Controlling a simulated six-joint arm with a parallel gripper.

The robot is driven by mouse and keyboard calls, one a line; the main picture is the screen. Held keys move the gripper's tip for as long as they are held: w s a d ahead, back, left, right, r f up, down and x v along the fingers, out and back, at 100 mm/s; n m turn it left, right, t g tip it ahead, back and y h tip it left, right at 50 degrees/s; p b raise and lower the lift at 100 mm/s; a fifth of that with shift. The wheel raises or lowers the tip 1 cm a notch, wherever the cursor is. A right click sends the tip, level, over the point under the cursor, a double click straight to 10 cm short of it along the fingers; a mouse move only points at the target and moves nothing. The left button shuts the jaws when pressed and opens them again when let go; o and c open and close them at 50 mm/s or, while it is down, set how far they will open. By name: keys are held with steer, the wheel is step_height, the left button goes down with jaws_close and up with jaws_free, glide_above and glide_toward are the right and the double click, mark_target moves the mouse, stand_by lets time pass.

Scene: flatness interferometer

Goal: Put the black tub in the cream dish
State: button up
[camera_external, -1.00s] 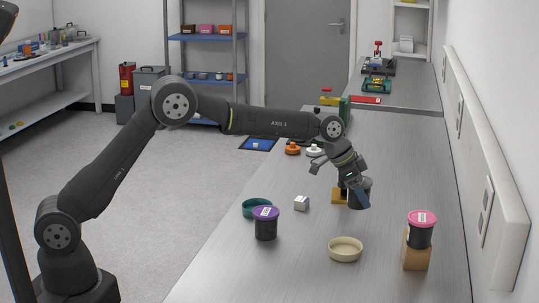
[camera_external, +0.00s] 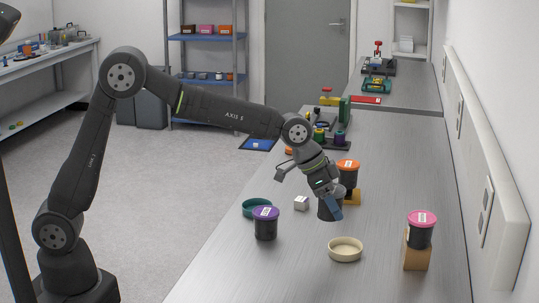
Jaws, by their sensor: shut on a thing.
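My gripper (camera_external: 331,193) is shut on a dark tub (camera_external: 326,211), whose top is partly hidden by the fingers. The tub looks slightly tilted. It shows above and a little left of the cream dish (camera_external: 345,255), apart from it. The cream dish is round, shallow and empty on the bench. Its exact height above the bench is hard to tell.
A purple-lidded dark tub (camera_external: 265,226) stands left, beside a teal dish (camera_external: 250,209) and a small white box (camera_external: 301,203). An orange-lidded tub (camera_external: 348,173) stands behind my gripper. A pink-lidded tub (camera_external: 420,232) stands on a wooden block (camera_external: 415,258) at right.

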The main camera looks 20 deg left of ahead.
steer(key=s+r, duration=0.3)
steer(key=s, duration=0.7)
glide_above(337, 251)
step_height(337, 251, down, 7)
steer(key=shift+f, duration=2.1)
steer(key=shift+f, duration=0.1)
steer(key=shift+f, duration=0.1)
steer(key=o, duration=1.1)
steer(key=shift+c, duration=0.2)
